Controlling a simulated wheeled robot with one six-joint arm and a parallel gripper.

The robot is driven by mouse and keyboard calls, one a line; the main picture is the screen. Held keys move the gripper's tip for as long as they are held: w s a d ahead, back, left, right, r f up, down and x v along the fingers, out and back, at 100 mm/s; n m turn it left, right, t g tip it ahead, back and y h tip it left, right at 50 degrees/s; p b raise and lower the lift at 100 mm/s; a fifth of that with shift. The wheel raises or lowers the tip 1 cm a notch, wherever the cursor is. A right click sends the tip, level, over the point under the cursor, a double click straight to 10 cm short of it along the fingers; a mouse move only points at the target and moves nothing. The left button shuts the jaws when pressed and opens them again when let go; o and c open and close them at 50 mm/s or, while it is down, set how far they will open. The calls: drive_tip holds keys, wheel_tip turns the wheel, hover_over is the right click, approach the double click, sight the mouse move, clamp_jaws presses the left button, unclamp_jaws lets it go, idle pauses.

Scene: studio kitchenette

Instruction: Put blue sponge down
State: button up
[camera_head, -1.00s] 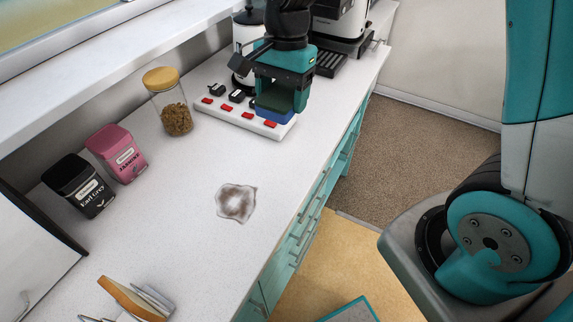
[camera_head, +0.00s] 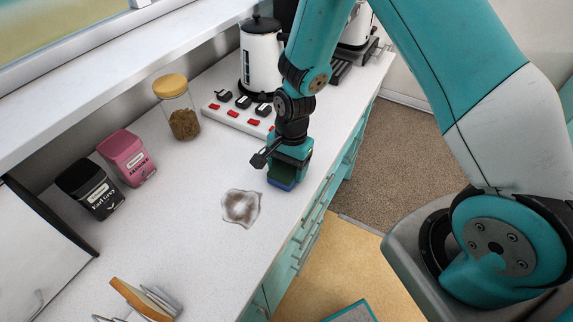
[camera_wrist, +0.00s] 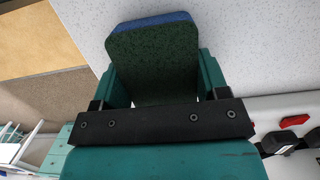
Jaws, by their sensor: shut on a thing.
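The blue sponge (camera_head: 282,183) has a dark green scouring face and is held in my gripper (camera_head: 288,168) over the right part of the white counter, near its front edge. In the wrist view, the sponge (camera_wrist: 153,58) sits between the two teal fingers of my gripper (camera_wrist: 155,85), its green face toward the camera and a blue strip along its far edge. I cannot tell whether its underside touches the counter. A brown, wet-looking stain (camera_head: 241,207) lies on the counter, left of and nearer than the sponge.
A white power strip (camera_head: 238,116) with red switches and black plugs lies behind my gripper. A kettle (camera_head: 260,60), a glass jar (camera_head: 179,110), a pink tin (camera_head: 127,158) and a black tin (camera_head: 90,189) stand along the back. A toast rack (camera_head: 143,300) stands at the near end.

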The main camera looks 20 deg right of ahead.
drive_tip(key=shift+f, duration=0.1)
drive_tip(key=shift+f, duration=0.15)
drive_tip(key=o, duration=0.8)
drive_tip(key=shift+r, duration=0.2)
wheel_tip(320, 180, up, 12)
drive_tip(key=d+b, duration=0.1)
drive_tip(key=b, duration=0.2)
drive_tip(key=s+a+r+n+y, duration=0.1)
drive_tip(key=s+a+r+n, duration=0.1)
drive_tip(key=s+r+n, duration=0.3)
drive_tip(key=s+a+r+n+y, duration=0.1)
drive_tip(key=s+a+r+n, duration=0.1)
drive_tip(key=s+r+n, duration=0.2)
drive_tip(key=s+a+r+n+t, duration=0.1)
drive_tip(key=s+r+n, duration=0.4)
drive_tip(key=s+n, duration=0.4)
drive_tip(key=shift+s+a+r+y, duration=0.3)
drive_tip(key=shift+s+a+y, duration=0.05)
drive_tip(key=shift+a+y, duration=0.05)
